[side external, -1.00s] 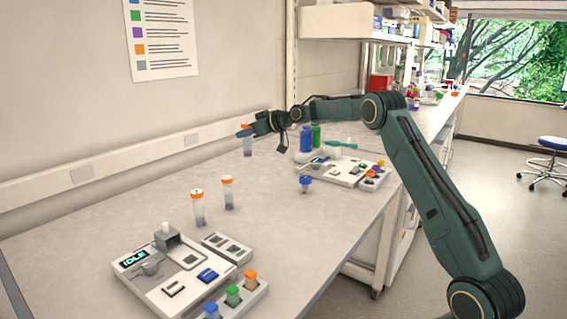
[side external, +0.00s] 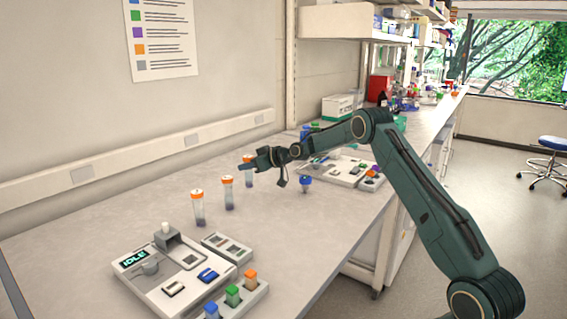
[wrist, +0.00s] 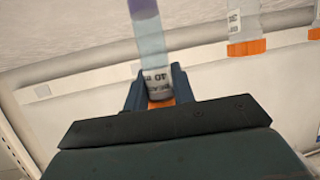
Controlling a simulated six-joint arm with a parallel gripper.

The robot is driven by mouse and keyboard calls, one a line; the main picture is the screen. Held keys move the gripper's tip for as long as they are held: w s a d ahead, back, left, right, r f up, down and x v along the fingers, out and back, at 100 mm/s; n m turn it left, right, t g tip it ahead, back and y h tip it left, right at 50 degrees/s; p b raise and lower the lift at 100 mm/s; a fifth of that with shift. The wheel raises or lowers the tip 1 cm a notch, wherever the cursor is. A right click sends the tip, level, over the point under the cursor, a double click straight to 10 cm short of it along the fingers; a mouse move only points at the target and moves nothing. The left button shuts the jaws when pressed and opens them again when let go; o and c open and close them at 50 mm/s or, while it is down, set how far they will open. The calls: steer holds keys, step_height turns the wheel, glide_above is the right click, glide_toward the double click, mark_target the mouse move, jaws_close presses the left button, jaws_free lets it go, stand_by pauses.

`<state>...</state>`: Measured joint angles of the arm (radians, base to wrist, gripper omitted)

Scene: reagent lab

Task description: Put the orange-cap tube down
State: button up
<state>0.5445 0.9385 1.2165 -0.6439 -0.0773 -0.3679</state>
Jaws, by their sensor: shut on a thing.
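My gripper (side external: 246,166) is shut on an orange-cap tube (side external: 249,179) in the side view. The tube is upright, its lower end at or very close to the bench top; I cannot tell whether it touches. In the wrist view the held tube (wrist: 152,45) shows between the jaws (wrist: 158,88), with its orange cap partly hidden by them. Two more orange-capped tubes stand on the bench to its left, a nearer one (side external: 198,209) and a middle one (side external: 228,194). Parts of these two also show at the right of the wrist view (wrist: 246,30).
A white device reading IDLE (side external: 160,285) stands at the front left, beside a rack (side external: 262,292) of blue, green and orange-capped vials. A blue-capped piece (side external: 305,184) stands to the right of my gripper. A white tray (side external: 345,172) lies behind it. Bare bench (side external: 120,205) lies at left.

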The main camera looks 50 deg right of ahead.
mark_target(252, 173)
steer(key=shift+f, duration=1.9)
steer(key=shift+f, duration=0.1)
steer(key=o, duration=1)
steer(key=shift+s+r, duration=0.1)
steer(key=shift+r, duration=0.1)
steer(key=shift+v, duration=5.9)
steer(key=shift+a, duration=0.1)
